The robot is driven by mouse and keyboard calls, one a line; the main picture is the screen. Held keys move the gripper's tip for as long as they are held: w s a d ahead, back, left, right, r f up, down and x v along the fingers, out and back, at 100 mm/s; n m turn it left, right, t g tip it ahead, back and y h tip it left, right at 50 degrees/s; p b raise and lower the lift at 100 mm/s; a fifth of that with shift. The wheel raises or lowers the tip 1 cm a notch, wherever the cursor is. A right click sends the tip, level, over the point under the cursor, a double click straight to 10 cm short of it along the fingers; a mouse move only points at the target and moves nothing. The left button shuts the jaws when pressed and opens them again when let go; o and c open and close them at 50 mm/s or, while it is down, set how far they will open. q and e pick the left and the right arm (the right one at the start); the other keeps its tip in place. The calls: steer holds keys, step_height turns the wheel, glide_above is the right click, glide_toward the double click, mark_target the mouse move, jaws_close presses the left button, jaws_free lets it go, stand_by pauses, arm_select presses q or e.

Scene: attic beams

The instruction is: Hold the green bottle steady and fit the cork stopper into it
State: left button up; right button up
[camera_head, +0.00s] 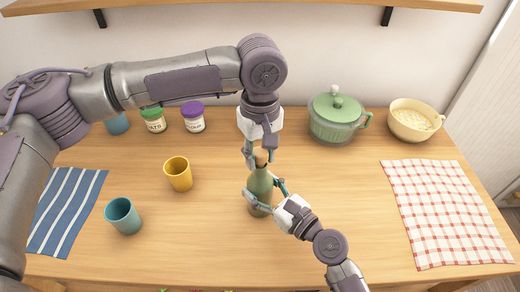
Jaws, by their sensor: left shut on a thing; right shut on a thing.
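The green bottle (260,187) stands upright near the middle of the wooden table. My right gripper (265,199) comes from the lower right and is shut around the bottle's body. The cork stopper (261,156) is a small tan piece at the top of the bottle's neck. My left gripper (257,158) comes down from above and is shut on the cork. The cork is in line with the bottle's mouth, but the fingers partly hide the join, so I cannot tell how deep it sits.
A yellow cup (178,174) and a teal cup (123,216) stand at left near a striped blue cloth (66,212). Jars (193,117) stand behind. A green pot (336,118), a cream bowl (416,120) and a checked cloth (445,213) are at right.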

arm_select(q)
steer(key=shift+f, duration=0.95)
steer(key=o, duration=0.8)
steer(key=shift+o, duration=0.2)
step_height(320, 180, up, 12)
